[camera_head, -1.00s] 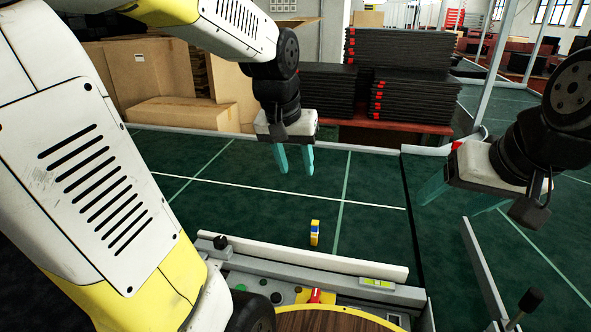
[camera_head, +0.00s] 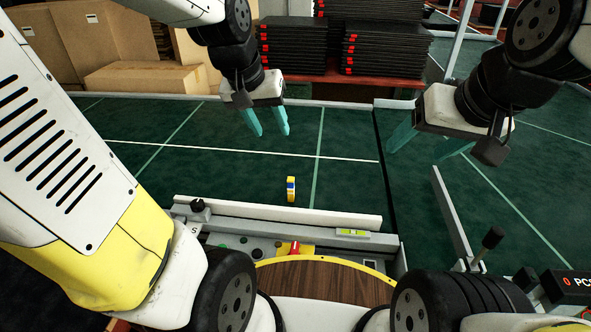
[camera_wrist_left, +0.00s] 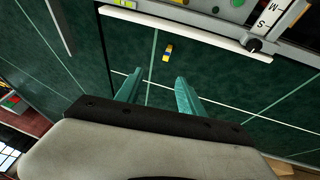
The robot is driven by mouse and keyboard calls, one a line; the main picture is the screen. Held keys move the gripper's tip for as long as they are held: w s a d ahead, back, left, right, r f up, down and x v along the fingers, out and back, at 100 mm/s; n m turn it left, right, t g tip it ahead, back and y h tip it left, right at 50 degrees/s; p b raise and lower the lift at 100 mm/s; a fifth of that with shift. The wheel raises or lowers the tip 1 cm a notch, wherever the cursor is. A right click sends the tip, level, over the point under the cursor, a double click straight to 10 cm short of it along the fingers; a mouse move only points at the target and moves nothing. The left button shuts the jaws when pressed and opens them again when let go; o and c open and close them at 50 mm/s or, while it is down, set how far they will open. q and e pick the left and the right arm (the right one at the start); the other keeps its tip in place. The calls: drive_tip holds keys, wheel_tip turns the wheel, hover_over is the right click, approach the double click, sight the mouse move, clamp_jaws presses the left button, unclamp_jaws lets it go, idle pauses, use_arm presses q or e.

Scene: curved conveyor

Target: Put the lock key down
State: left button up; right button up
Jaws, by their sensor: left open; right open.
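The lock key looks to be the small yellow piece with a blue band (camera_head: 291,189) on the green conveyor belt (camera_head: 230,178), just beyond the near rail. It also shows in the left wrist view (camera_wrist_left: 168,52), beyond the fingertips. My left gripper (camera_head: 268,134) is open and empty above the belt, up and left of the piece and apart from it. Its teal fingers show in the left wrist view (camera_wrist_left: 157,82). My right gripper (camera_head: 425,152) is open and empty above the belt at the right.
A white rail (camera_head: 290,214) runs along the belt's near edge. Cardboard boxes (camera_head: 145,78) and black stacked trays (camera_head: 383,48) stand beyond the belt.

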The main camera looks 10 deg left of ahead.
use_arm(q)
drive_tip(key=w+d+f+g+y, duration=0.1)
drive_tip(key=w+f+g, duration=0.1)
drive_tip(key=w+f, duration=0.75)
drive_tip(key=g+y, duration=0.1)
hover_over(291, 180)
drive_tip(key=f, duration=1.2)
drive_tip(key=shift+s, duration=0.3)
drive_tip(key=f, duration=0.5)
drive_tip(key=w+f, duration=0.1)
drive_tip(key=f, duration=0.2)
drive_tip(key=shift+f, duration=0.15)
clamp_jaws()
